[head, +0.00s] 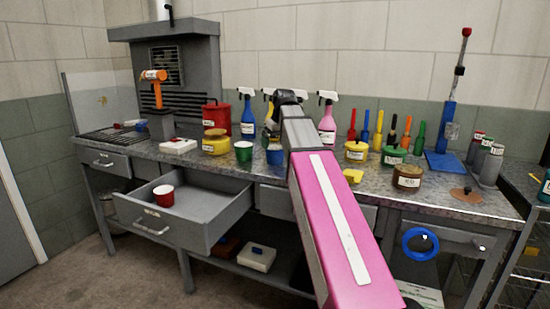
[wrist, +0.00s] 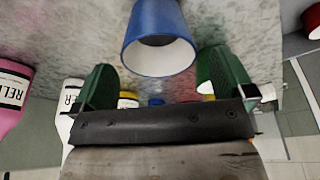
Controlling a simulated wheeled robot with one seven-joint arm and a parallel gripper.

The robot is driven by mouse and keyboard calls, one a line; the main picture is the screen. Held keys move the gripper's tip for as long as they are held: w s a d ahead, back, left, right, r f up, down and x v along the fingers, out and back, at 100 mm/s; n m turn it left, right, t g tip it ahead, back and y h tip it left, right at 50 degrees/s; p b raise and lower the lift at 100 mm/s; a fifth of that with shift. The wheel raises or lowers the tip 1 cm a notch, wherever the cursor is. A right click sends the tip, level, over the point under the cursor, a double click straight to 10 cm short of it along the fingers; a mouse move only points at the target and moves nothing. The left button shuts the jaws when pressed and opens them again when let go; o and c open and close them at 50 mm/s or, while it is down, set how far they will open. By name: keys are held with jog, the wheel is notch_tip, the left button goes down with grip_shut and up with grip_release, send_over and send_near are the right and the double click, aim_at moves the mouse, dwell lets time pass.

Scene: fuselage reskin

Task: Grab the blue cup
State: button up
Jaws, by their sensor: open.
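The blue cup (head: 275,156) stands on the metal workbench beside a green cup (head: 243,152), just left of my arm. In the wrist view the blue cup (wrist: 160,25) is large, with its white inside facing the camera. My gripper (wrist: 158,62) is open, with one green finger on each side of the cup's near rim and visible gaps to both. The cup is not held. In the head view my arm partly hides the gripper, so the fingers are hard to make out.
Spray bottles (head: 248,117) stand behind the cups. Jars (head: 356,151) stand to the right, a red canister (head: 217,116) to the left. An open drawer (head: 190,215) below the bench holds a red cup (head: 163,195). A blue ring (head: 421,244) is at the bench front.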

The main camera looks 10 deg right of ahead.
jog(key=shift+x, duration=2.6)
jog(key=shift+w+r, duration=0.1)
jog(key=shift+w, duration=0.05)
jog(key=c, duration=0.8)
